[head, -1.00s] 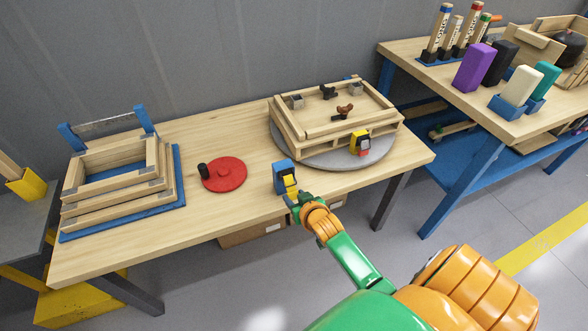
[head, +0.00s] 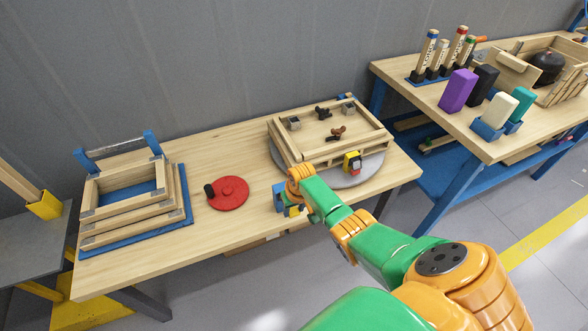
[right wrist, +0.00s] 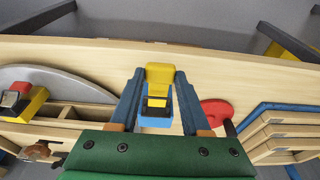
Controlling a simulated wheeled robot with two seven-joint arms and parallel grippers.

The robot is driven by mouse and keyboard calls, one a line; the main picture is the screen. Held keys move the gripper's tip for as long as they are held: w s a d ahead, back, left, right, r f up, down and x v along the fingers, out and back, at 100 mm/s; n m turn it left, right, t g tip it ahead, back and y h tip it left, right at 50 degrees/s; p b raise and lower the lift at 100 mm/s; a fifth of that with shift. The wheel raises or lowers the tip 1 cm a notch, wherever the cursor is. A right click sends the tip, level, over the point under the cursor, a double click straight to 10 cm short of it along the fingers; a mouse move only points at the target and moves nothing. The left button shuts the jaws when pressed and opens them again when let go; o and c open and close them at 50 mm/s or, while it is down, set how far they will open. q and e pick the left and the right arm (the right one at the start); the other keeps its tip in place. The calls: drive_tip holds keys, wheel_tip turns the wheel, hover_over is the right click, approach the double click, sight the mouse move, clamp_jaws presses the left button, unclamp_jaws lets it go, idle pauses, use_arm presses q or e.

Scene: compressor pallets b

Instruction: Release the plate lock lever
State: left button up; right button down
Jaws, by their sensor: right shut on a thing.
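The plate lock is a small blue block (head: 279,196) at the table's front edge, just in front of the round grey plate (head: 368,172). Its yellow lever shows in the right wrist view (right wrist: 159,73), above the blue housing (right wrist: 155,121). My right gripper (right wrist: 159,82) has its two fingers on either side of the yellow lever and is shut on it. In the head view my right wrist and forearm partly cover the lock and gripper. My left gripper is not in view.
A wooden frame fixture (head: 330,158) with small parts sits on the grey plate, with a yellow and red block (head: 352,162) at its front. A red disc (head: 230,193) with a black knob lies left of the lock. Stacked wooden frames (head: 130,221) stand farther left.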

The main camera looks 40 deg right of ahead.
sight(295, 214)
drive_tip(key=shift+w+r+g, duration=0.1)
drive_tip(key=shift+r+g, duration=0.1)
drive_tip(key=shift+g, duration=0.1)
idle(0.4)
drive_tip(key=shift+c, duration=1.8)
unclamp_jaws()
drive_tip(key=r+p, duration=0.1)
drive_tip(key=r, duration=0.1)
drive_tip(key=r+p, duration=0.1)
drive_tip(key=r, duration=0.1)
drive_tip(key=r+p, duration=0.1)
drive_tip(key=r, duration=0.1)
drive_tip(key=shift+s+r+p, duration=0.15)
drive_tip(key=shift+s+p, duration=0.25)
drive_tip(key=shift+s+a+r, duration=0.1)
drive_tip(key=shift+s+r, duration=0.05)
drive_tip(key=shift+r, duration=0.3)
drive_tip(key=shift+f, duration=0.1)
